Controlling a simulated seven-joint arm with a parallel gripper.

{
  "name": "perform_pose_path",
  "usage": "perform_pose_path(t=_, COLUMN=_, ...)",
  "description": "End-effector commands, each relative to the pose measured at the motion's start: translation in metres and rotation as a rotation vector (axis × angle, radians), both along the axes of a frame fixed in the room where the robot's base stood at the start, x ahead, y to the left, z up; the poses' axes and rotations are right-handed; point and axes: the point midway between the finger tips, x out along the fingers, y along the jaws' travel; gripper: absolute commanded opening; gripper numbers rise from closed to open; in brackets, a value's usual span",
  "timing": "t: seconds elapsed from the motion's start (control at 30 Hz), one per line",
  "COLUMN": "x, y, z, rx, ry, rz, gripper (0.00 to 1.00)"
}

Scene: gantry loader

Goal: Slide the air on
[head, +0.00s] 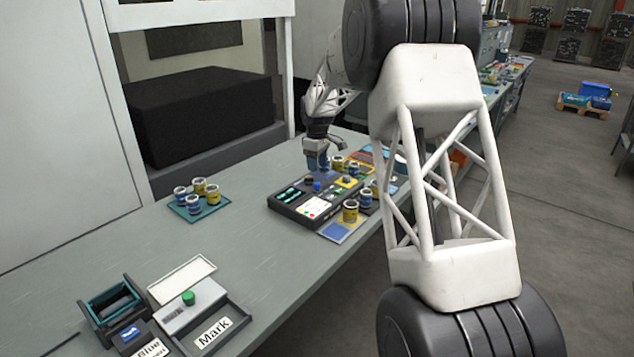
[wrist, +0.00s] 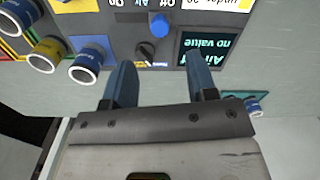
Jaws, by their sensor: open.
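The dark control panel (head: 282,207) lies on the grey-green bench, with small screens and coloured controls. In the wrist view, the panel (wrist: 112,27) appears upside down. A blue knob (wrist: 159,26) sits beside a partly cut-off label that seems to read "Air On". In the head view, my gripper (head: 322,163) is above the panel's far side. Whether it touches anything is unclear.
Jars with blue (wrist: 88,63) and yellow labels (wrist: 45,55) stand close beside the panel. More jars stand on a teal mat (head: 211,214) to its left. The bench between is clear.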

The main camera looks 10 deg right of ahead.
Motion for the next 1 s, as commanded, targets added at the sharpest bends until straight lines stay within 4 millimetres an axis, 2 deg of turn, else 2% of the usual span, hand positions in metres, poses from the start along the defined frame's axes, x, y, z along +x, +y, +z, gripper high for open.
perform_pose_path(t=0.3, x=0.0, y=0.0, z=0.0, rx=0.0, ry=0.0, rz=-0.001, gripper=0.53)
perform_pose_path(t=0.47, x=0.0, y=0.0, z=-0.007, rx=0.0, ry=0.0, rz=-0.001, gripper=0.53)
perform_pose_path(t=1.0, x=0.0, y=0.0, z=-0.064, rx=0.0, ry=0.0, rz=-0.001, gripper=0.53)
